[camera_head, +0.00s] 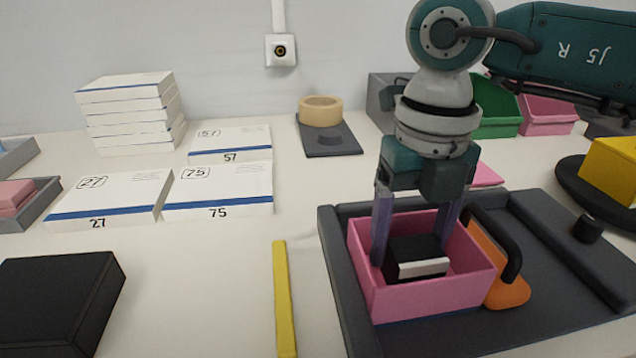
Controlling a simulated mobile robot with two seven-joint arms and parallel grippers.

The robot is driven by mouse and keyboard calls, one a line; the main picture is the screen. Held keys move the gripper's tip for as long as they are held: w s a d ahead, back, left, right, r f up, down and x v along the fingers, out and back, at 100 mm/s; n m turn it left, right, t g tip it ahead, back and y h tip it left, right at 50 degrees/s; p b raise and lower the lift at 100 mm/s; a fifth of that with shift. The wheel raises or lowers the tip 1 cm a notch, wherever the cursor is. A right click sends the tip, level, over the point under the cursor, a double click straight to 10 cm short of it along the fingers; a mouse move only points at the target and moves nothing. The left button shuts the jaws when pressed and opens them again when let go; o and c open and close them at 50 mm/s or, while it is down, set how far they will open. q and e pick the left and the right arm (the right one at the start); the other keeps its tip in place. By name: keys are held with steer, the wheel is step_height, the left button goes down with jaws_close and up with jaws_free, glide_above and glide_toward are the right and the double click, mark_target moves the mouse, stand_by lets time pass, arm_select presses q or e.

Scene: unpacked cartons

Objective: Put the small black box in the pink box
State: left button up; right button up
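The small black box (416,249), with a pale strip along its front face, is inside the pink box (432,297). The pink box is open at the top and stands on a dark grey tray. My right gripper (414,247) points down into the pink box, its two purple fingers spread on either side of the black box. I cannot tell whether the fingers press on it or stand just clear, nor whether its underside rests on the floor of the pink box, as the front wall hides that. My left gripper is out of view.
The dark tray (560,262) also holds an orange piece (509,292) with a black handle, right against the pink box. A yellow bar (284,300) lies left of the tray. A large black box (55,300) is at front left. White numbered boxes (218,190) stand behind.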

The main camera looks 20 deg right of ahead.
mark_target(410, 237)
steer(key=o, duration=0.3)
steer(key=shift+r, duration=0.35)
step_height(410, 237, up, 12)
steer(key=p, duration=0.2)
steer(key=shift+f, duration=0.15)
